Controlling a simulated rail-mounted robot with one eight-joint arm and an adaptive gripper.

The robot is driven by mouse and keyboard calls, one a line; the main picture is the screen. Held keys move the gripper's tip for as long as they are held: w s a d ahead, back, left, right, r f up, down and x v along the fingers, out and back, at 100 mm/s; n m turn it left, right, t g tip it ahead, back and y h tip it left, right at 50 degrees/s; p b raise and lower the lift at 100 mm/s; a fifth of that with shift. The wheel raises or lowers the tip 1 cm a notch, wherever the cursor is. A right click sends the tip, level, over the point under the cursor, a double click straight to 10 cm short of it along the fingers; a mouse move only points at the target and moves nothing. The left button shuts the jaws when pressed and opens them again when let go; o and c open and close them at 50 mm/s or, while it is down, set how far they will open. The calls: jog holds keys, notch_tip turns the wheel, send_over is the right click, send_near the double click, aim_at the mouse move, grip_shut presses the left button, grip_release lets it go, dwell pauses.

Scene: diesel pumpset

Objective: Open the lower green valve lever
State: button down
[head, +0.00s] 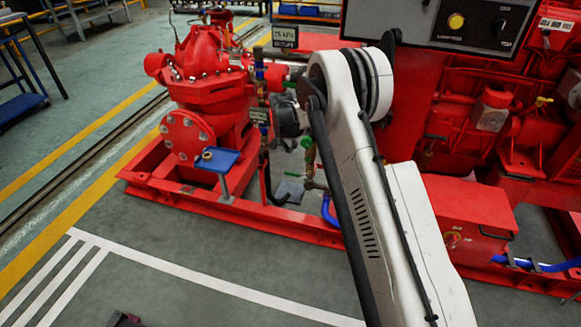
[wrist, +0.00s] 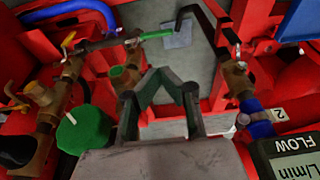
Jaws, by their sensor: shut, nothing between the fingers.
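In the wrist view a green lever handle (wrist: 157,33) lies nearly level at the end of a thin pipe with a brass fitting, beyond my gripper. A round green knob (wrist: 83,130) is nearer, left of the fingers. My gripper (wrist: 160,80) is shut and empty; its fingers are apart from the green lever. In the head view small green parts show at an upper spot (head: 289,84) and a lower spot (head: 307,143) behind my arm. I cannot tell which one matches the lever in the wrist view. My arm hides the gripper in the head view.
Brass valves and pipes (wrist: 50,110) crowd the left of the wrist view. A flow meter (wrist: 290,155) is at lower right, beside a blue fitting (wrist: 258,120). A red pump (head: 205,75) and red engine (head: 500,120) flank my arm. The front floor (head: 220,275) is mostly clear.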

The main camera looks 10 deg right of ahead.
jog(key=b+x, duration=0.5)
jog(key=x, duration=0.8)
jog(key=shift+s+a+f, duration=0.25)
jog(key=shift+a+f, duration=0.1)
jog(key=shift+f, duration=0.2)
jog(key=shift+d, duration=0.1)
